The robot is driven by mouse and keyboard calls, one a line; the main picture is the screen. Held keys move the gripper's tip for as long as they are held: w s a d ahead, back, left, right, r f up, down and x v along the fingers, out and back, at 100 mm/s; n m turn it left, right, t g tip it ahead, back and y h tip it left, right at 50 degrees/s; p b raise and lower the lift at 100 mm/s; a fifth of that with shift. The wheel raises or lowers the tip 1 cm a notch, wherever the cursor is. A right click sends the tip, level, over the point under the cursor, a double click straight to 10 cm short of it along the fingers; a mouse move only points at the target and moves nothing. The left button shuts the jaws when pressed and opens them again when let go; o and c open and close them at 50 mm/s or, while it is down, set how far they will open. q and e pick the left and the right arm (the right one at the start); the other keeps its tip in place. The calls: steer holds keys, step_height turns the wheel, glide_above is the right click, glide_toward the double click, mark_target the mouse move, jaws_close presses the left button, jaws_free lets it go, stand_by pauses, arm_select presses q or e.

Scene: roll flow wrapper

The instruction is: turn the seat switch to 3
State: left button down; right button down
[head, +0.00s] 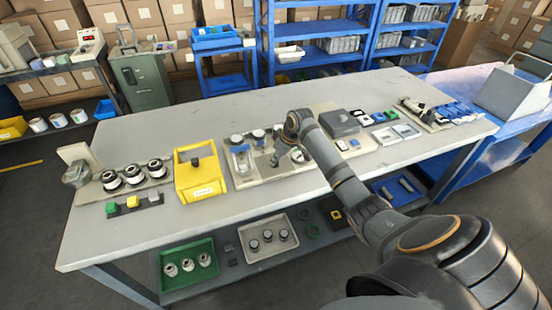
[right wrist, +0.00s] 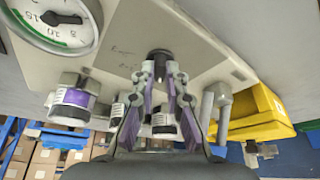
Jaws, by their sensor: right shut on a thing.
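My right gripper (head: 277,150) reaches down over the cream panel (head: 250,178) on the grey table; it shows small in the head view. In the right wrist view the panel (right wrist: 205,50) fills the upper middle. There my gripper's two fingers (right wrist: 160,80) are shut on a small dark knob (right wrist: 158,56) that stands on the panel. I take this knob to be the seat switch. The handwriting beside it is too blurred to read, and I cannot tell which number it points to. My left gripper is not in view.
A round gauge (right wrist: 55,22) sits close to my fingers. Capped cylinders with purple labels (right wrist: 72,100) stand beside them. A yellow bin (head: 200,177) is left of the panel and a dark grey box (head: 339,123) is right of it.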

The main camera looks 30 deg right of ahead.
steer(key=shift+a+r+m+h+p, duration=0.15)
steer(key=shift+m+h+p, duration=0.25)
steer(key=shift+m+p, duration=1.15)
steer(key=shift+r+m+h+p, duration=0.15)
steer(key=shift+m+h+p, duration=0.4)
steer(key=shift+p, duration=1.9)
steer(key=shift+f+m+h+p, duration=0.2)
steer(key=shift+m+h+p, duration=0.15)
steer(key=shift+m+p, duration=0.9)
steer(key=c, duration=1.4)
jaws_free()
steer(key=shift+f, duration=0.1)
steer(key=v, duration=1.2)
steer(key=shift+s+a, duration=0.1)
